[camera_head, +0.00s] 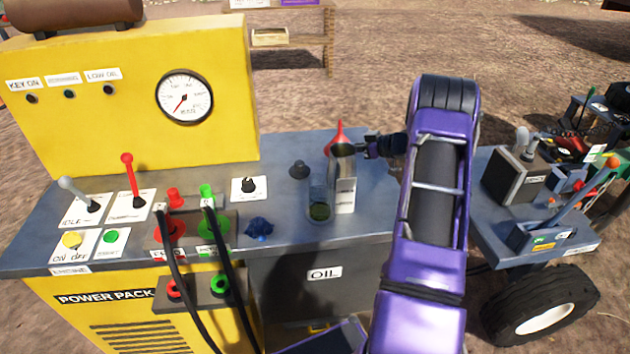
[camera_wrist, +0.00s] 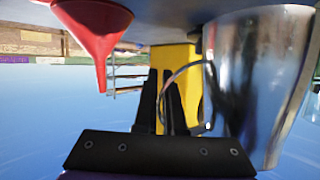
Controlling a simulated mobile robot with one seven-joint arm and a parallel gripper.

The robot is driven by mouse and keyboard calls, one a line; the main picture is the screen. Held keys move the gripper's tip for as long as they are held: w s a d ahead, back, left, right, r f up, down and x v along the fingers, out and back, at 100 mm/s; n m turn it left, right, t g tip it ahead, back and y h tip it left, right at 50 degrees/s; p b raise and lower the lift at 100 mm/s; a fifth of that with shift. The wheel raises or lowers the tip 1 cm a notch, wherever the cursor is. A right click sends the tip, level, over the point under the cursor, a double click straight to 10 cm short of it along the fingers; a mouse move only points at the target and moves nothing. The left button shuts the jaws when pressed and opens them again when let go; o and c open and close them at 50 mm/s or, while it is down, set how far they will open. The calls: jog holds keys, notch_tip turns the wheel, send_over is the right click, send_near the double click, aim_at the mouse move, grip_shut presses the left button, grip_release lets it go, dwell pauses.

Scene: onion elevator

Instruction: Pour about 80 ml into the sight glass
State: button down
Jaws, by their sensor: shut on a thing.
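A metal jug (camera_head: 343,185) with a white label stands roughly upright near the right end of the grey bench. Its steel side and thin handle fill the right of the wrist view (camera_wrist: 255,85). My gripper (camera_head: 367,148) comes from the right, and its black fingers (camera_wrist: 172,108) are shut on the jug's handle. I cannot tell whether the jug's base touches the bench. A clear sight glass (camera_head: 318,204) stands just left of the jug, with dark green liquid low inside. The jug's mouth is above and behind the glass; its contents are hidden.
A red funnel (camera_head: 340,136) rests mouth down behind the jug, also in the wrist view (camera_wrist: 95,32). Black hoses (camera_head: 230,275) hang over the front edge. A yellow panel (camera_head: 125,100) rises behind.

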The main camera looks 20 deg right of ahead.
jog(key=shift+r, duration=0.1)
dwell(0.3)
jog(key=s+a+r+n+t, duration=0.1)
jog(key=r, duration=0.2)
jog(key=s+a+r+n+h, duration=0.1)
jog(key=a+r+n, duration=0.1)
jog(key=r, duration=0.2)
jog(key=s+a+r+n+t+h, duration=0.1)
jog(key=a+r+n, duration=0.1)
jog(key=r, duration=0.2)
jog(key=shift+s+r+t, duration=0.2)
jog(key=shift+r+t, duration=0.05)
jog(key=shift+t, duration=0.05)
jog(key=shift+s+a+r+n+h, duration=0.1)
jog(key=shift+a+r+n+h, duration=0.1)
jog(key=shift+r+n, duration=0.15)
jog(key=shift+s+a+r+n+h, duration=0.1)
jog(key=shift+r+n+h, duration=0.15)
jog(key=shift+r, duration=0.1)
jog(key=shift+s+a+r+n+t+h+b, duration=0.1)
jog(key=shift+s+a+r+n+t+b, duration=0.25)
jog(key=shift+b, duration=0.75)
jog(key=shift+s+a+r+n+t+h+b, duration=0.1)
jog(key=shift+a+r+n+t+b, duration=0.15)
jog(key=shift+n+b, duration=0.65)
jog(key=shift+s+a+r+n+t+h+b, duration=0.15)
jog(key=shift+a+r+t+b, duration=0.15)
jog(key=shift+b, duration=1.05)
jog(key=shift+r, duration=0.1)
